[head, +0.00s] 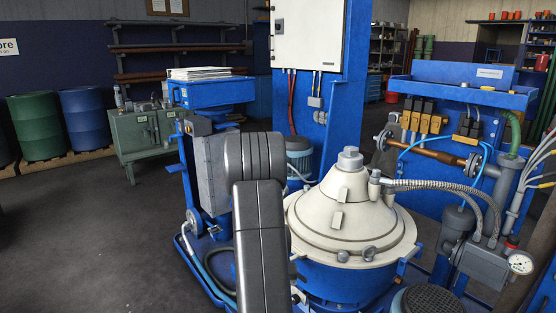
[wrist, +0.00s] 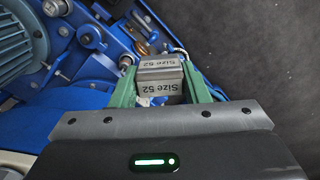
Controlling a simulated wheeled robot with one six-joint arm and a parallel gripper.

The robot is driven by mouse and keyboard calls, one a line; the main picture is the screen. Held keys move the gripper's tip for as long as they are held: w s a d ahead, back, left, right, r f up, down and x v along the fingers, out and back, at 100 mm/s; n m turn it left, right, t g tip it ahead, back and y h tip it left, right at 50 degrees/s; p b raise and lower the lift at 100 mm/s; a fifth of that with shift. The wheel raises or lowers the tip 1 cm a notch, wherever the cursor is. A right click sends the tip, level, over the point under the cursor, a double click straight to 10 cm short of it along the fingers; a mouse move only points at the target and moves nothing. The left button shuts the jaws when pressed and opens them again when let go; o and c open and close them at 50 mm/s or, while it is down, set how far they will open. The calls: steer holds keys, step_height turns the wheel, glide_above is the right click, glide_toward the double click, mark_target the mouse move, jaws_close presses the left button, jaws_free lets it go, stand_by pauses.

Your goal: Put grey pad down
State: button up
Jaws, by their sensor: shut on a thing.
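The grey pad (wrist: 160,88) is a small block marked "Size 52" on two faces, seen in the wrist view. My gripper (wrist: 158,69) has green fingers on the left and right sides of it and is shut on it. The pad is over or near the edge of the blue skid frame (wrist: 88,68); I cannot tell whether it touches anything below. In the head view my arm stands in front, and neither the gripper nor the pad can be made out.
A cream separator bowl (head: 350,215) stands right of my arm. A blue motor (wrist: 22,38) and small fittings lie left of the pad in the wrist view. Bare dark floor (wrist: 255,50) is to the right. A blue tray (head: 212,92) holds a white stack (head: 199,73).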

steer(key=shift+s+r+p, duration=0.2)
steer(key=shift+r+p, duration=1)
steer(key=shift+p, duration=0.25)
steer(key=shift+s+r+p, duration=0.2)
steer(key=shift+r+p, duration=0.95)
steer(key=shift+p, duration=0.25)
